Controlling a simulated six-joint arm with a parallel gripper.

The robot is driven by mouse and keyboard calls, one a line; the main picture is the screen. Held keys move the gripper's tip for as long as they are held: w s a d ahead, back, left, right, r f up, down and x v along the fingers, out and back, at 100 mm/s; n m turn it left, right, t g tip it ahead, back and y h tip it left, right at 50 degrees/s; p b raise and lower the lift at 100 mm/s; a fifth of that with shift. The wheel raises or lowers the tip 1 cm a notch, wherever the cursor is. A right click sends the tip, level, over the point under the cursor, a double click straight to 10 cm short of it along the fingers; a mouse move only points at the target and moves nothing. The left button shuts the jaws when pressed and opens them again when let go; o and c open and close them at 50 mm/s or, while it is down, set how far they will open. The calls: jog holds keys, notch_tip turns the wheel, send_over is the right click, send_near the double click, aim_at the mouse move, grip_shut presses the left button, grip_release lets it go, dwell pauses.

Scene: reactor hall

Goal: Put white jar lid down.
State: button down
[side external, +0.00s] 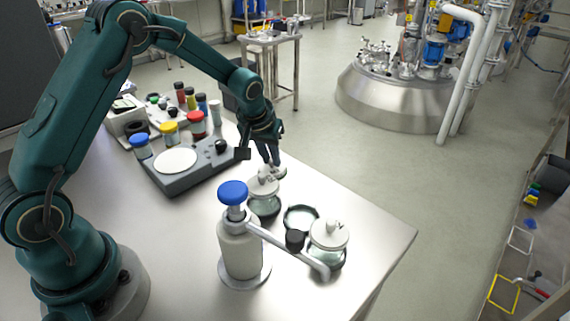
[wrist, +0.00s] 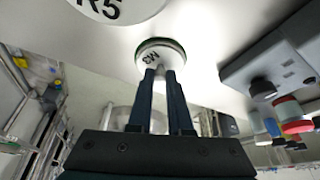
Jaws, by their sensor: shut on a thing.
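The knob is partly hidden by the fingers. I cannot tell whether the lid rests on the jar or hangs just above it.
A second lidded jar (side external: 329,240) and a dark ring (side external: 300,217) stand to the right. A blue-topped pump bottle (side external: 239,245) with a long spout is in front. A grey balance (side external: 176,174) and several colored-cap bottles are behind left. The table's right corner is clear.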

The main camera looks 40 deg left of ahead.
jog(key=shift+f, duration=0.15)
jog(key=c, duration=0.8)
grip_release()
jog(key=shift+c, duration=0.2)
jog(key=shift+s+r, duration=0.15)
jog(key=shift+r, duration=0.5)
jog(key=v, duration=1.1)
jog(key=s+d+r+m+h, duration=0.1)
jog(key=s+d+m, duration=0.1)
jog(key=s, duration=0.8)
jog(key=s+d+r+m+t, duration=0.1)
jog(key=s+d, duration=0.3)
jog(key=s, duration=0.6)
jog(key=shift+r+m+h, duration=0.4)
jog(key=shift+m, duration=0.3)
jog(key=shift+d, duration=0.1)
